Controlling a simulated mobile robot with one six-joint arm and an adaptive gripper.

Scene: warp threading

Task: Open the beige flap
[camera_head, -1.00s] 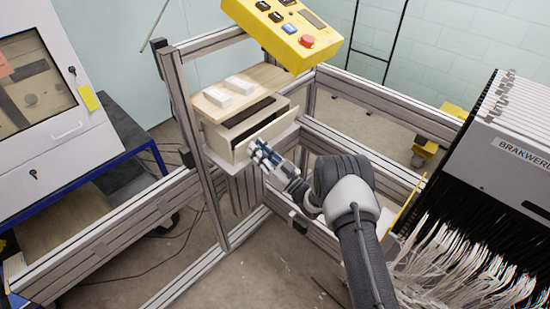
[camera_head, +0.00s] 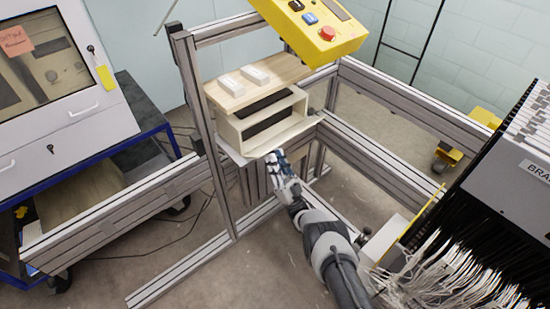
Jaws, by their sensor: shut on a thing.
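The beige box (camera_head: 232,134) sits on a shelf in the metal frame, under a wooden board. Its front is open and the dark inside shows. The beige flap (camera_head: 283,137) is tilted down and outward along the box's lower front. My gripper (camera_head: 275,157) is at the flap's front edge, reaching up from below right. It is shut on the flap's edge; the fingertips are small and partly hidden there.
Two white blocks (camera_head: 256,75) lie on the wooden board (camera_head: 275,83) above the box. A yellow control panel (camera_head: 318,35) hangs over it. Metal rails (camera_head: 390,140) run at right, near the thread rack (camera_head: 500,200). A white cabinet (camera_head: 65,90) stands at left.

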